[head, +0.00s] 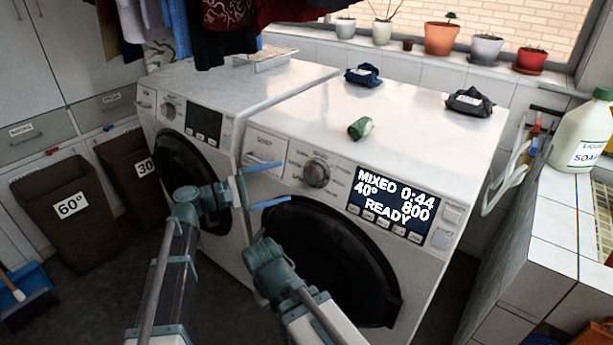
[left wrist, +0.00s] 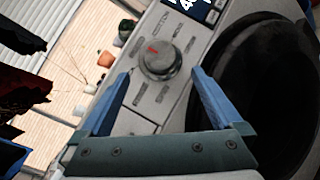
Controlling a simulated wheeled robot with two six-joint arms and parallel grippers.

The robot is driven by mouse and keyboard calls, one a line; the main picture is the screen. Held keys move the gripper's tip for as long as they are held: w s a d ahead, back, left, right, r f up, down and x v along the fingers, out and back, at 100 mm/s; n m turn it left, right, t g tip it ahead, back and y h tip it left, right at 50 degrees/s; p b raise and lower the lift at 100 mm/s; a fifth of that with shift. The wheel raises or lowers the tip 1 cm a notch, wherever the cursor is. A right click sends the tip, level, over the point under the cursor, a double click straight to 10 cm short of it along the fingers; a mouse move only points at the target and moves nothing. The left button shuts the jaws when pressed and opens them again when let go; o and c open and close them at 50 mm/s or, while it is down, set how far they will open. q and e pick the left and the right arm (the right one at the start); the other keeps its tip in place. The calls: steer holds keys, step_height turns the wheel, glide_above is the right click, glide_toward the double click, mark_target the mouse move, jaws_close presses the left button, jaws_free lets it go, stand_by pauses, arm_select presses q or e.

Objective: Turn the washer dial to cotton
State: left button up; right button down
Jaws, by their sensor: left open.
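The washer dial (head: 317,173) is a round grey knob on the front panel of the right-hand washer (head: 420,110). The dial also shows in the left wrist view (left wrist: 160,60), with a red mark on its face and labels around it. The washer's display (head: 393,203) reads MIXED, 0:44, 40°, 800, READY. My left gripper (head: 286,181) is open and empty, just left of the dial in the head view. In the left wrist view, its two blue fingers (left wrist: 161,74) point at the dial, one to each side and apart from it. The right gripper's fingers do not show.
A second washer (head: 200,125) stands at the left. A soap bottle (head: 581,135) stands on the tiled counter at the right. Baskets (head: 65,210) stand at the left. The dark round door (head: 325,255) is below the dial.

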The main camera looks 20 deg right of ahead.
mark_target(309, 174)
arm_select(q)
steer(key=d, duration=0.5)
steer(key=w+d, duration=0.1)
steer(key=d, duration=0.2)
steer(key=shift+d, duration=0.3)
steer(key=c, duration=1.4)
steer(key=shift+o, duration=0.2)
steer(key=shift+w+r+m+g+y+p, duration=0.1)
steer(key=shift+r+m+g+y+p, duration=0.3)
steer(key=shift+m+p, duration=0.55)
steer(key=m+g+y+p, duration=0.1)
steer(key=m+y+p, duration=0.1)
steer(key=m+p, duration=0.1)
steer(key=shift+r+m+p, duration=0.1)
steer(key=shift+m+p, duration=0.25)
steer(key=shift+p, duration=0.55)
steer(key=shift+m+g+y+p, duration=0.3)
steer(key=shift+m+y+p, duration=0.4)
steer(key=shift+m+p, duration=0.45)
steer(key=shift+m+y+p, duration=0.25)
steer(key=shift+y+p, duration=0.05)
steer(key=shift+p, duration=0.2)
steer(key=shift+f, duration=0.2)
